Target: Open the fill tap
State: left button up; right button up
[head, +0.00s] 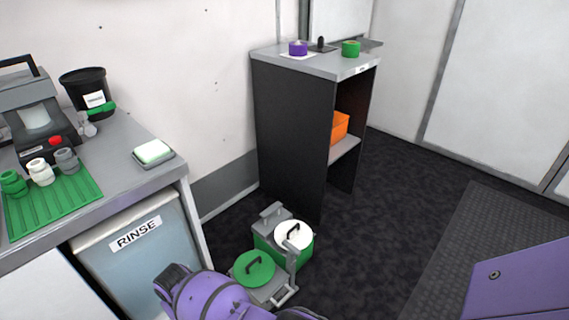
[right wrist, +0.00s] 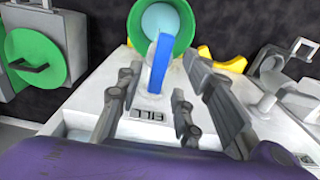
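The fill tap shows in the right wrist view as an upright blue lever (right wrist: 160,62) on a pale stem. It stands on a white top with a label reading FILL (right wrist: 149,115), seen upside down. My right gripper (right wrist: 157,88) is open, with its grey fingers on either side of the lever's line. I cannot tell whether a finger touches the lever. A green round vessel (right wrist: 183,50) with a pale blue inside is just behind the lever. In the head view the tap does not show. Neither gripper's fingers show there; only a purple arm of mine crosses the bottom.
Grey-and-green containers with a green lid (head: 253,267) and a white lid (head: 293,235) stand on the floor. A dark shelf unit (head: 290,130) is behind them. A counter (head: 125,180) with a green mat (head: 55,205) is at left. Dark floor at right is mostly clear.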

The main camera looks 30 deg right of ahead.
notch_tip(320, 180, up, 9)
jog(key=shift+r, duration=0.2)
jog(key=shift+w, duration=0.15)
dwell(0.4)
